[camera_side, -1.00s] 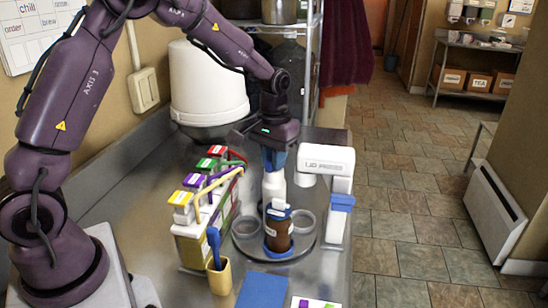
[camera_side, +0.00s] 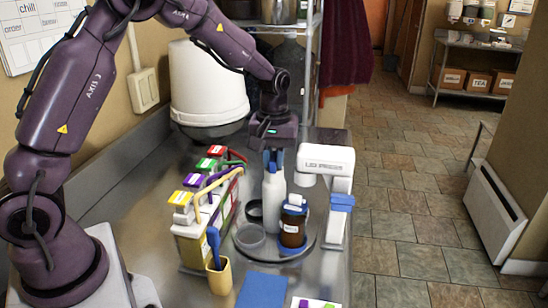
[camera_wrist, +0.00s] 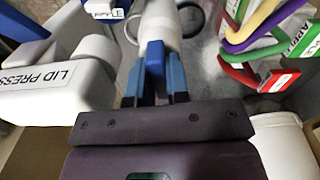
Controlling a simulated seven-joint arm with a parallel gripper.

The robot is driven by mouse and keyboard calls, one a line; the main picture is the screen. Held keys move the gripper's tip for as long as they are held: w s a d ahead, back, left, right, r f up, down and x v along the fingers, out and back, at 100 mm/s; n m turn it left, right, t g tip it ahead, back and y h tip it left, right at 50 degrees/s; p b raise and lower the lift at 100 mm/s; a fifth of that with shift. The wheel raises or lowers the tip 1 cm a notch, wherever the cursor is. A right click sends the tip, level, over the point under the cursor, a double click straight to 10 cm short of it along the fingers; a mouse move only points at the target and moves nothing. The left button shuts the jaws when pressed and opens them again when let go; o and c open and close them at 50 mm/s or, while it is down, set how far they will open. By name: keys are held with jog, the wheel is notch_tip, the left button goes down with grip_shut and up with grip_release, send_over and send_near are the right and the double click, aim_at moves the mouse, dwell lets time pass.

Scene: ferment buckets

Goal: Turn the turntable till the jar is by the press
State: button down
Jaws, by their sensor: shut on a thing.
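The turntable (camera_side: 270,255), a grey disc, stands on the steel counter with a tall white post (camera_side: 272,200) at its middle. The wrist view also shows the post (camera_wrist: 160,22) and lid press (camera_wrist: 45,85).
Several colour-topped cartons (camera_side: 190,235) stand close at left. A yellow cup (camera_side: 219,276) with a blue-handled tool and a blue mat (camera_side: 262,290) lie in front.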

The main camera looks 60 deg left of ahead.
jog(key=shift+r+n, duration=0.1)
jog(key=shift+n, duration=3.9)
jog(key=c, duration=1.1)
grip_release()
notch_tip(320, 180, up, 13)
